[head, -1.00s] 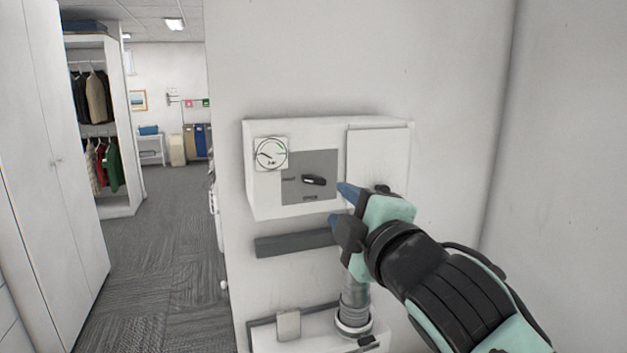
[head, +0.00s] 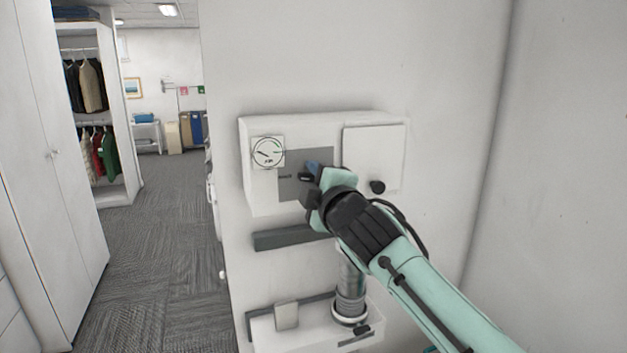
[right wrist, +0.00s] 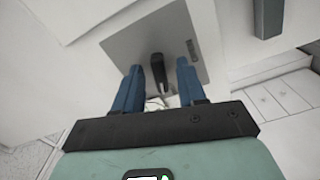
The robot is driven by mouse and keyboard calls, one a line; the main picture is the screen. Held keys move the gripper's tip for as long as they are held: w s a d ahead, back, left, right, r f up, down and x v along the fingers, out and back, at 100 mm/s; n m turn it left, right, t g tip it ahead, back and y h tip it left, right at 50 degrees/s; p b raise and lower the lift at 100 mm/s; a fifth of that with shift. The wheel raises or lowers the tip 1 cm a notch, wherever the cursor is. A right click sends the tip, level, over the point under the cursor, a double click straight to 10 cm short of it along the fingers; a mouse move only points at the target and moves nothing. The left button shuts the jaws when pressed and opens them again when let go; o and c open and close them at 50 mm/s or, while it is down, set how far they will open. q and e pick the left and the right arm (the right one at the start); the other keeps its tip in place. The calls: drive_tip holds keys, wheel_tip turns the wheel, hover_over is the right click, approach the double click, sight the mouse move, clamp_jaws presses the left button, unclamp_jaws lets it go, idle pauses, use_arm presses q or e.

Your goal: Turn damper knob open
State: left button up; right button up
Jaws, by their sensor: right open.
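The damper knob (head: 304,177) is a small black lever on a grey square plate (head: 291,190) on the front of a white wall box. In the head view it is partly hidden by my right gripper (head: 310,183). In the right wrist view the knob (right wrist: 159,78) shows between the two blue fingers of my right gripper (right wrist: 159,66), with a gap on each side. The gripper is open; I cannot tell how far the fingertips are from the plate. My left gripper is not in view.
A round dial (head: 267,152) sits left of the plate. A white door panel (head: 374,157) with a black knob (head: 377,187) is on the right. A dark bar (head: 285,237) and a ribbed pipe (head: 350,290) are below. Carpeted floor (head: 160,220) lies open to the left.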

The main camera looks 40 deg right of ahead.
clamp_jaws()
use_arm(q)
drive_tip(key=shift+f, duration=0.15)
use_arm(e)
drive_tip(key=shift+f+m+b, duration=0.1)
drive_tip(key=shift+m+b, duration=0.85)
drive_tip(key=shift+m, duration=0.55)
drive_tip(key=m+b, duration=0.1)
drive_tip(key=m, duration=0.2)
drive_tip(key=shift+m, duration=0.4)
drive_tip(key=m+b, duration=0.1)
drive_tip(key=m, duration=0.3)
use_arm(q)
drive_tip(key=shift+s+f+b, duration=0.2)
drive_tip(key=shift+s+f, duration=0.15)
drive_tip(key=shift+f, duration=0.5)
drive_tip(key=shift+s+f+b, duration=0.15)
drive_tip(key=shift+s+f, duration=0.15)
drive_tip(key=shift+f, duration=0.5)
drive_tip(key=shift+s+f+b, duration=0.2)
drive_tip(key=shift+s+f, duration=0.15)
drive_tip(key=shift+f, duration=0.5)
use_arm(e)
drive_tip(key=shift+m, duration=2)
